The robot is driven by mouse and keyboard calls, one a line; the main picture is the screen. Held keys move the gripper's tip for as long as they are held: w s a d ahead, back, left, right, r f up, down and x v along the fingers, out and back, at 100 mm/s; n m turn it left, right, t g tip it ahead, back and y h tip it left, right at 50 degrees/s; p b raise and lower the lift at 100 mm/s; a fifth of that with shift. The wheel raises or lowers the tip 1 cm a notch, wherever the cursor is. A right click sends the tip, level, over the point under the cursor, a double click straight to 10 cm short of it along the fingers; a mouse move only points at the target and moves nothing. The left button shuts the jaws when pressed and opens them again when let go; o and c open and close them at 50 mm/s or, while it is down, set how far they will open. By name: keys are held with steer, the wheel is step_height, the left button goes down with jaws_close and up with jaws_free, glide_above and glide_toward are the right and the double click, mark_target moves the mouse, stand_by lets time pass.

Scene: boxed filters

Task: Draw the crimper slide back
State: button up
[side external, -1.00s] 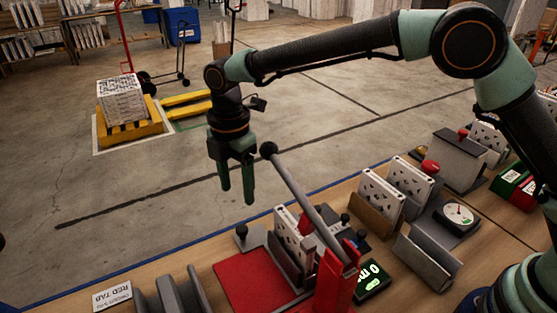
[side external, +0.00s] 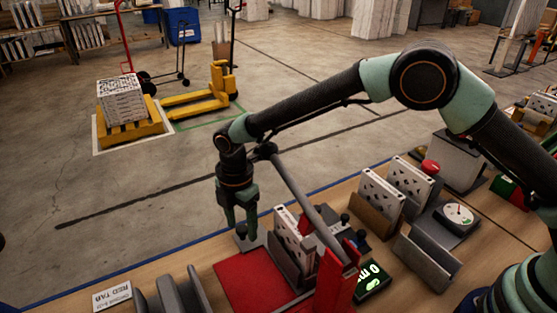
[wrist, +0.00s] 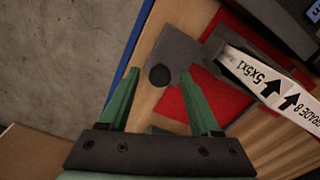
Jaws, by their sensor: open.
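The crimper stands at the bench's front, with a red base plate (side external: 250,282), a red lever bracket (side external: 337,285) and a long grey lever (side external: 305,205). Its grey slide carries a dark round knob (side external: 241,231) at the plate's far end; the knob also shows in the wrist view (wrist: 159,76). A white boxed filter (side external: 292,238) stands upright in the crimper, its printed edge (wrist: 262,80) visible in the wrist view. My gripper (side external: 240,224) points down at the knob with fingers open. In the wrist view the knob lies between the fingertips (wrist: 160,73); contact cannot be told.
The lever's upper end (side external: 265,150) is close beside my wrist. A lit green display (side external: 372,279) sits right of the crimper. More filters (side external: 380,198), a dial gauge (side external: 458,215) and a grey holder (side external: 428,258) stand farther right.

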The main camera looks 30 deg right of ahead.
jaws_close()
stand_by(1.3)
